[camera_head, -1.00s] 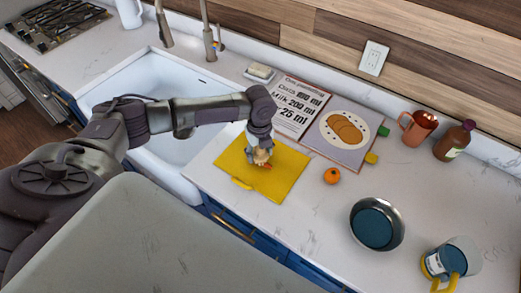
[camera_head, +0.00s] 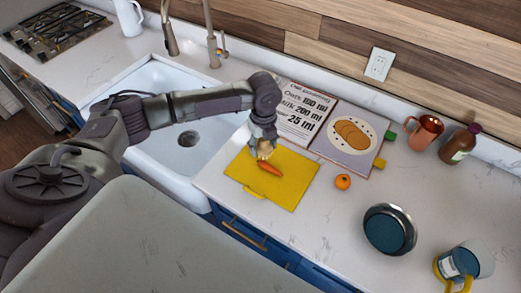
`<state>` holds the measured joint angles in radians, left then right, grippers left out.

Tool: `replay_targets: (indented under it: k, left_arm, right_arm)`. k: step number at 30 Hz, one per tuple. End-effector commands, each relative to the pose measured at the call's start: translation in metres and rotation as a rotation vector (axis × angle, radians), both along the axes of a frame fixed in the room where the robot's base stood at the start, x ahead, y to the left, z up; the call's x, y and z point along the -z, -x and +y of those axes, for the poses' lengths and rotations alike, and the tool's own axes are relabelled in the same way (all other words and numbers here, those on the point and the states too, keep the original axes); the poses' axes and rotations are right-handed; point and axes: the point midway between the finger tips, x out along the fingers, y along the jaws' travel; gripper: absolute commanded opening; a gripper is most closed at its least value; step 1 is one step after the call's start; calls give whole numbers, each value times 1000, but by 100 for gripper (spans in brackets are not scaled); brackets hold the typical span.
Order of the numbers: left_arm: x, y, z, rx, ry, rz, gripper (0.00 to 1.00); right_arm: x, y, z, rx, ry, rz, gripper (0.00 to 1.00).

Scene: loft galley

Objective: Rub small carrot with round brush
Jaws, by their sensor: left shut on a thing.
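The small orange carrot (camera_head: 271,171) lies on a yellow cutting board (camera_head: 295,196) on the counter. My left gripper (camera_head: 264,142) points down over the far-left part of the board. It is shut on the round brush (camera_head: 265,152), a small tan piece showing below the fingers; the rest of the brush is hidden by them. The brush is just beyond the carrot's far end; I cannot tell whether they touch. My right gripper is not in view.
The white sink (camera_head: 165,165) is left of the board. An open recipe book (camera_head: 345,160) lies behind it. To the right are an orange fruit (camera_head: 343,181), a dark round pan (camera_head: 389,230), a copper mug (camera_head: 425,131), a brown bottle (camera_head: 459,145) and a blue mug (camera_head: 462,262).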

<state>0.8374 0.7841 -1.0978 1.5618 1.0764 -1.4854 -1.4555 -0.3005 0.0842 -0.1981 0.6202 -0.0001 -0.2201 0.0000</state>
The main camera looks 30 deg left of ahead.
Motion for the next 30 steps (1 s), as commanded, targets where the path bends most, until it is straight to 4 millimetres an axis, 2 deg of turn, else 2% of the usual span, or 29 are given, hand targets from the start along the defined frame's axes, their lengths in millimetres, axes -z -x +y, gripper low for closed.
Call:
replay_targets:
  k: [4,9,30]
  left_arm:
    - [-14,-3,-3,-4,1,-2,23]
    - [-21,-4,-4,-6,1,0,23]
    - [-20,-4,-4,-5,1,0,23]
  right_arm:
    - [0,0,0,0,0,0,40]
    - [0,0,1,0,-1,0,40]
    - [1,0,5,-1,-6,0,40]
